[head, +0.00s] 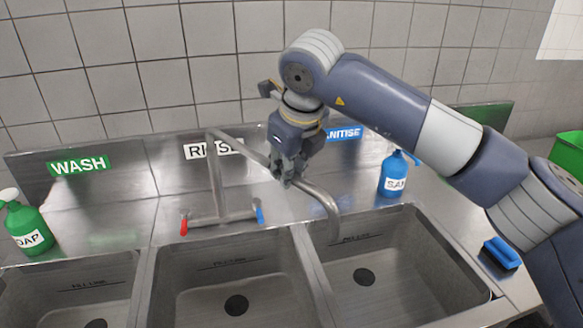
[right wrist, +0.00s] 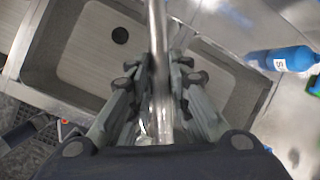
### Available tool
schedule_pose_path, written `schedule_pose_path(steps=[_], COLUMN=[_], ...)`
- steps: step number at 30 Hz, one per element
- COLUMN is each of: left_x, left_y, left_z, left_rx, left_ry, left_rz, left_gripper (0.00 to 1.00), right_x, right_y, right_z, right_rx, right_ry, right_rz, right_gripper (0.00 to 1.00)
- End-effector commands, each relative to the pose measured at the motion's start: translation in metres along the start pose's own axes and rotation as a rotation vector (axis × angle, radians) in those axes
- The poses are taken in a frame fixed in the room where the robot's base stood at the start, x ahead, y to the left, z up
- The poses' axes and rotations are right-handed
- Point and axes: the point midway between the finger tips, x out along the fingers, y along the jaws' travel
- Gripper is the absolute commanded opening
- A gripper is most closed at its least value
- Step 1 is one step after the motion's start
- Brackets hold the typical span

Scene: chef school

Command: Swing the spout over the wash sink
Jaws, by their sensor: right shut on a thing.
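In the right wrist view the spout (right wrist: 157,50) runs between the fingers (right wrist: 160,85). The wash sink (head: 70,290) is at the far left under the green WASH sign (head: 79,165). The rinse sink (head: 232,275) is in the middle. My left gripper is not in view.
A red handle (head: 184,225) and a blue handle (head: 260,214) flank the faucet base. A green soap bottle (head: 27,225) stands at left, a blue sanitizer bottle (head: 395,174) behind the right sink. A blue brush (head: 501,253) lies right. The sinks look empty.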

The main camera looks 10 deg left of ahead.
Motion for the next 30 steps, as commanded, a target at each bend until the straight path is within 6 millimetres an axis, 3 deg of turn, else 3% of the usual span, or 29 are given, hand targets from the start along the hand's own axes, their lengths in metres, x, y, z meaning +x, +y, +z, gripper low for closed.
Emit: schedule_pose_path(steps=[2, 3, 5, 6, 17, 22, 30], left_x=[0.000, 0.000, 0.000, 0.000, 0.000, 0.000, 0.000], left_y=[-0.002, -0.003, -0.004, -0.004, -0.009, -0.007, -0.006], left_z=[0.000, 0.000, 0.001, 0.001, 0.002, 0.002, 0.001], left_rx=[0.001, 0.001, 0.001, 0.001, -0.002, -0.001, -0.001], left_ry=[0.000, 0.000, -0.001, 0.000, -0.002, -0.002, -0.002], left_rz=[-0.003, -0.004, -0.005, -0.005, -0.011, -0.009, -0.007], left_gripper=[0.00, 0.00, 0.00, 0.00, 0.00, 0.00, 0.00], right_x=[-0.002, -0.002, -0.002, -0.002, -0.004, -0.029, -0.086], right_y=[-0.001, -0.001, -0.001, -0.001, -0.001, -0.001, -0.001], right_z=[0.002, 0.002, 0.002, 0.002, 0.001, 0.001, 0.002], right_rx=[0.001, 0.001, 0.001, 0.001, 0.000, 0.000, 0.000], right_ry=[-0.009, -0.009, -0.008, -0.007, -0.005, -0.007, -0.008], right_rz=[-0.001, -0.001, -0.001, -0.001, -0.001, -0.004, -0.004], right_gripper=[0.00, 0.22, 0.36, 0.38, 0.38, 0.38, 0.38])
